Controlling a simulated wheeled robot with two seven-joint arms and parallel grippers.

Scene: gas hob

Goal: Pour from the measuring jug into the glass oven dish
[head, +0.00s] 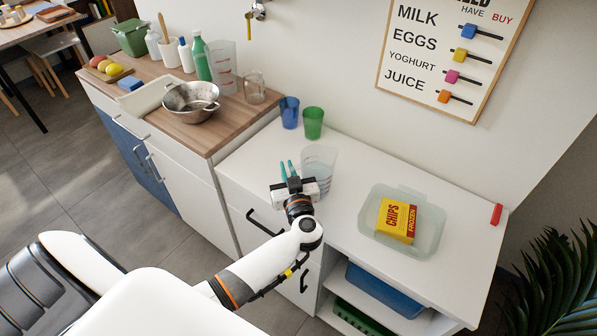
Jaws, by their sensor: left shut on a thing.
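The measuring jug (320,168) is clear, upright, and holds some pale bluish liquid low down. It is over the white counter near its left end. I cannot tell if its base touches the counter. My left gripper (289,169), with teal fingers, is at the left side of the jug and shut on it, seemingly at the handle, which is mostly hidden. The glass oven dish (433,236) is a pale, see-through, shallow dish lying on the white counter to the right. A yellow and red box of frozen chips (397,219) lies in it. My right gripper is out of view.
A blue cup (289,112) and a green cup (313,122) stand behind the jug. A red block (496,214) lies at the counter's right end. The wooden worktop at left holds a metal colander (191,101), bottles and another clear jug (222,66). Counter between jug and dish is clear.

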